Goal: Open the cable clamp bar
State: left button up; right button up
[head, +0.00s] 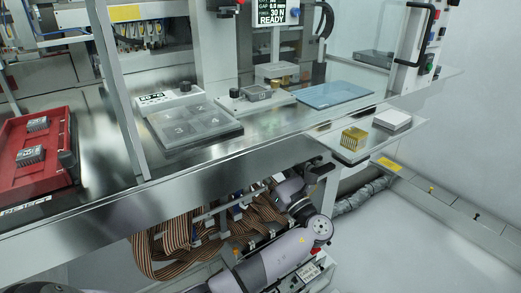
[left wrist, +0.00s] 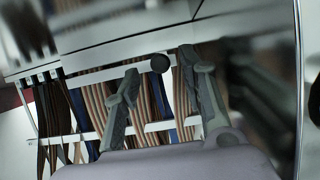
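In the left wrist view, striped brown and blue ribbon cables (left wrist: 88,112) hang behind two pale horizontal bars, an upper bar (left wrist: 110,72) and a lower bar (left wrist: 158,127). I cannot tell which of them is the clamp bar. A round black knob (left wrist: 160,63) sits by the upper bar. My left gripper (left wrist: 160,82) is open, its two grey fingers apart in front of the cables, with the knob between their tips and nothing held. In the head view the cables (head: 165,245) hang under the bench, and my arm bends up beside them. My right gripper is not in view.
The steel bench edge (head: 190,185) overhangs the cables. On top are a red tray (head: 68,172), a grey numbered plate (head: 195,125) and a blue mat (head: 335,94). A side shelf (head: 365,152) carries a gold block (head: 354,138). Free floor lies at the right.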

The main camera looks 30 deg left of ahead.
pick_arm(q)
jog(key=x, duration=0.3)
jog(key=shift+w+a, duration=0.1)
jog(key=shift+a, duration=0.1)
jog(key=shift+c, duration=0.5)
grip_shut()
